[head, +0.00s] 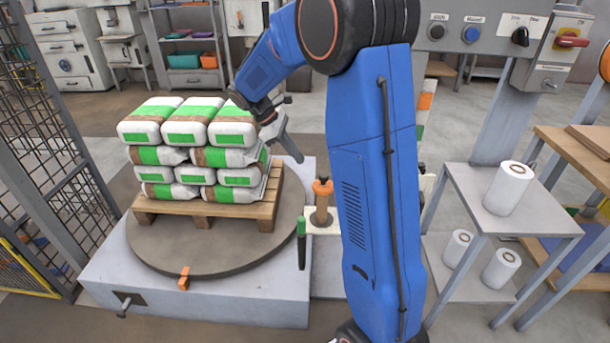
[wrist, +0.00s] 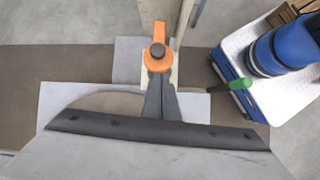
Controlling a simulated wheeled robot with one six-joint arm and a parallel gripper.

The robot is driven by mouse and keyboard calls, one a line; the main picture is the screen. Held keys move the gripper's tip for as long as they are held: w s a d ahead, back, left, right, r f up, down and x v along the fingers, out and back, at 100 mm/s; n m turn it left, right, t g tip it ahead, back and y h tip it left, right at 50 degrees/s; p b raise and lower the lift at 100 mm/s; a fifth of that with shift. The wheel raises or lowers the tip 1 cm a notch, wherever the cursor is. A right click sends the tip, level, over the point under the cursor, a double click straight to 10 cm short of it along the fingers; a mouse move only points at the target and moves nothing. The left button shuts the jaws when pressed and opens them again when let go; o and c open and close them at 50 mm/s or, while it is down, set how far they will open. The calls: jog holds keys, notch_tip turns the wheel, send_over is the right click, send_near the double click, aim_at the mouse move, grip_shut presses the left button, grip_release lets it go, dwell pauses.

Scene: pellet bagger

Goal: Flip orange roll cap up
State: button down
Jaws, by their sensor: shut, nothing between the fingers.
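The orange roll cap (head: 322,187) sits on top of a short brown roll post (head: 322,208), just right of the turntable. In the wrist view the orange cap (wrist: 157,61) shows from above, with a dark round knob in its middle and an orange arm reaching upward. My gripper (head: 299,158) is shut and empty, slanting down just left of and above the cap in the head view. In the wrist view its grey fingertips (wrist: 160,82) point at the near edge of the cap. I cannot tell whether they touch it.
White and green bags (head: 205,150) are stacked on a wooden pallet (head: 235,207) on the round turntable (head: 200,262). A green handle (head: 301,227) stands near the post. A control panel (head: 490,30) and a shelf with white rolls (head: 508,188) are at right. A mesh fence (head: 50,130) is at left.

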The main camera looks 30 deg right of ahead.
aim_at(318, 183)
jog(key=x, duration=0.6)
jog(key=w+x, duration=0.1)
jog(key=x, duration=0.3)
jog(key=shift+f, duration=0.25)
jog(key=shift+r, duration=0.1)
jog(key=shift+s+d+r+t+y, duration=0.15)
jog(key=shift+d+r+t+y, duration=0.1)
jog(key=shift+r+y, duration=0.3)
jog(key=shift+s+d+r+t+y, duration=0.25)
jog(key=shift+r+y, duration=0.1)
jog(key=shift+r, duration=0.35)
jog(key=d+r+t+y, duration=0.1)
jog(key=s+d+r+t+y, duration=0.1)
jog(key=r+y, duration=0.1)
jog(key=shift+s+d+r, duration=0.2)
jog(key=shift+s+r, duration=0.05)
jog(key=shift+r, duration=0.05)
jog(key=shift+s+d+r+t+y, duration=0.4)
jog(key=shift+d+r+t+y, duration=0.2)
jog(key=shift+y, duration=0.2)
jog(key=shift+s+d+r, duration=0.45)
jog(key=shift+d+r, duration=0.05)
jog(key=shift+d, duration=0.15)
